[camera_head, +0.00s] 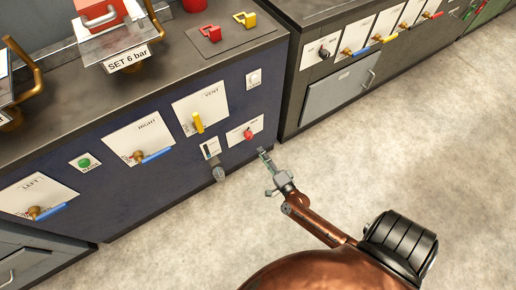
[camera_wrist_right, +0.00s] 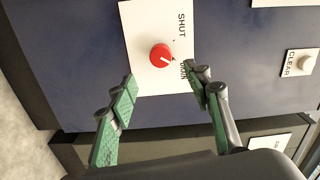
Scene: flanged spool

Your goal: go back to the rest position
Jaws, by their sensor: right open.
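My right gripper (camera_head: 265,157) is in front of the blue cabinet face, at its lower right. In the right wrist view its two green-padded fingers (camera_wrist_right: 163,88) are spread wide with nothing between them. A red knob (camera_wrist_right: 161,55) on a white plate marked SHUT lies beyond the fingertips, apart from them. In the head view the red knob (camera_head: 248,134) is just up and left of the gripper. My left gripper is not in view.
The blue cabinet (camera_head: 120,195) carries a yellow VENT handle (camera_head: 198,123), blue-handled RIGHT (camera_head: 157,155) and LEFT (camera_head: 50,212) valves and a grey fitting (camera_head: 218,173). A CLEAR button (camera_wrist_right: 307,63) is at right in the wrist view. Open floor (camera_head: 420,150) lies right.

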